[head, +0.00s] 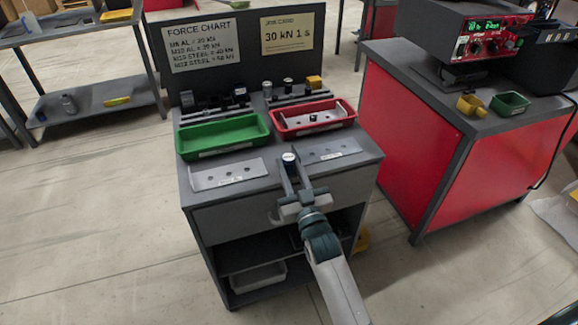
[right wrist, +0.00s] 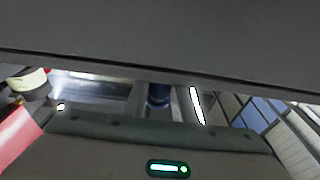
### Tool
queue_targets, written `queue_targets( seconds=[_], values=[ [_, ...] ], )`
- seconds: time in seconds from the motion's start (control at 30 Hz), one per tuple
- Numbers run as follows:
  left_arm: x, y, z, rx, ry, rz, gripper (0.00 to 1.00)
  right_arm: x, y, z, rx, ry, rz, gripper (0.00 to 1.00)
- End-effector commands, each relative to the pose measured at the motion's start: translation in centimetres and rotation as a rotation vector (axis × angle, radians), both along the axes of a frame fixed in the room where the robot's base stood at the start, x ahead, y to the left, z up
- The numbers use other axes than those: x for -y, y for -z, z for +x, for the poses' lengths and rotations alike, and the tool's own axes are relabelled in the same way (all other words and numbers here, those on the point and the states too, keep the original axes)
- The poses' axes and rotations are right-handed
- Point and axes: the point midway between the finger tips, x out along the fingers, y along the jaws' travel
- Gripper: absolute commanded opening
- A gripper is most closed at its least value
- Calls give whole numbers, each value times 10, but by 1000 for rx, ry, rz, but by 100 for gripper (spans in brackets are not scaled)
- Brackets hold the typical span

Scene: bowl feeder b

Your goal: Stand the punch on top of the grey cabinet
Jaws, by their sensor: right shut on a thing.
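The grey cabinet (head: 264,183) stands in the middle of the head view, with a drawer front and open shelf below its top. My right gripper (head: 290,172) reaches in from the front, at the cabinet's front edge. It is shut on a small dark cylinder with a pale top, apparently the punch (head: 289,160), which looks upright between the fingertips. Whether its base touches the cabinet top cannot be told. The right wrist view is mostly filled by dark grey surfaces and does not show the punch clearly. My left gripper is not in view.
A green tray (head: 222,148) and a red tray (head: 313,131) lie on the cabinet top, with plates in front of them (head: 228,174) (head: 331,150). Small tools (head: 240,94) stand behind, before an upright sign board (head: 238,66). A red-sided bench (head: 400,130) stands right.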

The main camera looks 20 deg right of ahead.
Motion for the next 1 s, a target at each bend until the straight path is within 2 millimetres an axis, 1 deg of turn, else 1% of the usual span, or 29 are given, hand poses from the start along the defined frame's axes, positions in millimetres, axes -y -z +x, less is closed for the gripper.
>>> queue_targets(
  seconds=[0.2,0.37,0.4,0.43,0.83,1.0],
  values=[
    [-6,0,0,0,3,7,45,0,0,0,3,0,0,0],
    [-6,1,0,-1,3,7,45,0,2,0,3,0,0,0],
    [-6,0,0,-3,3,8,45,0,3,0,1,0,0,29],
    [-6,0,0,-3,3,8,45,0,3,0,1,0,0,32],
    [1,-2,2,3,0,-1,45,0,0,0,1,0,0,32],
    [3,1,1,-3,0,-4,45,1,4,-13,0,0,0,32]
  ],
)
